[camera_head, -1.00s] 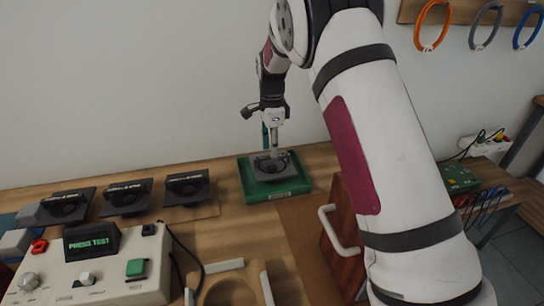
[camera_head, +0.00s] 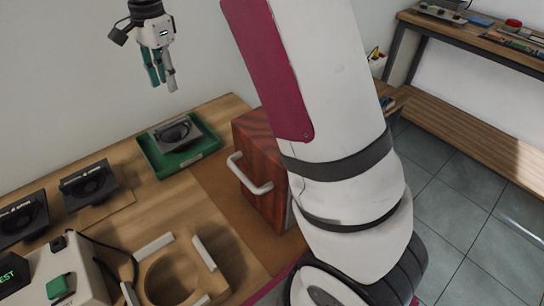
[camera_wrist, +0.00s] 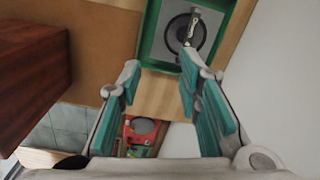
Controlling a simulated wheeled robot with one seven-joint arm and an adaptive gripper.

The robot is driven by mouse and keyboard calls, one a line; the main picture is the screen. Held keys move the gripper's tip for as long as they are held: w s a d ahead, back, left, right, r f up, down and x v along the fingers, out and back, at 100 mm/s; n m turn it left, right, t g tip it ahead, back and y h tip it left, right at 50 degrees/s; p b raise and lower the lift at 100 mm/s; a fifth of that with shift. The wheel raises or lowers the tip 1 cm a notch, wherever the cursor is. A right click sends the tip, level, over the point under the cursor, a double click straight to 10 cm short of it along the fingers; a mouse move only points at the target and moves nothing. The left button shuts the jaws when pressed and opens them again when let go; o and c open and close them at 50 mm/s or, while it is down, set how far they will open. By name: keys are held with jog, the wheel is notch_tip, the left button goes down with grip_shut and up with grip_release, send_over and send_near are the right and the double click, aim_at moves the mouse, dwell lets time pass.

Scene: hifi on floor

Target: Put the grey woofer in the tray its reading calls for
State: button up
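The grey woofer (camera_head: 176,131) lies in the green tray (camera_head: 212,146), a shallow tray with a pale label on its front edge, at the back of the wooden bench. In the wrist view the grey woofer (camera_wrist: 178,42) shows its round cone on a squarish frame inside the green tray (camera_wrist: 150,28). My gripper (camera_head: 160,84) hangs above the tray, clear of the woofer. In the wrist view its teal-padded fingers (camera_wrist: 160,62) stand apart with nothing between them. The tester (camera_head: 75,270) is partly cut off; its display ends in "EST".
Black woofers (camera_head: 90,186) stand left of the tray. A wooden box (camera_head: 262,135) with a white handle (camera_head: 250,178) stands to the right. A round fixture (camera_head: 172,275) with pale blocks is in front. A second bench (camera_head: 475,45) is at the far right.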

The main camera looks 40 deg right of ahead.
jog(key=s+r+n, duration=0.3)
jog(key=s+n, duration=0.1)
jog(key=s, duration=0.5)
jog(key=s+r+n+t, duration=0.1)
jog(key=s+r+n, duration=0.15)
jog(key=s, duration=0.75)
jog(key=s+r+n, duration=0.2)
jog(key=s+n, duration=0.2)
jog(key=s, duration=0.5)
jog(key=s+d+f+n+t, duration=0.1)
jog(key=s+f+n, duration=0.3)
jog(key=s, duration=0.6)
jog(key=shift+s+f+n, duration=0.25)
jog(key=shift+s+n, duration=0.05)
jog(key=shift+n, duration=0.05)
jog(key=shift+d, duration=0.1)
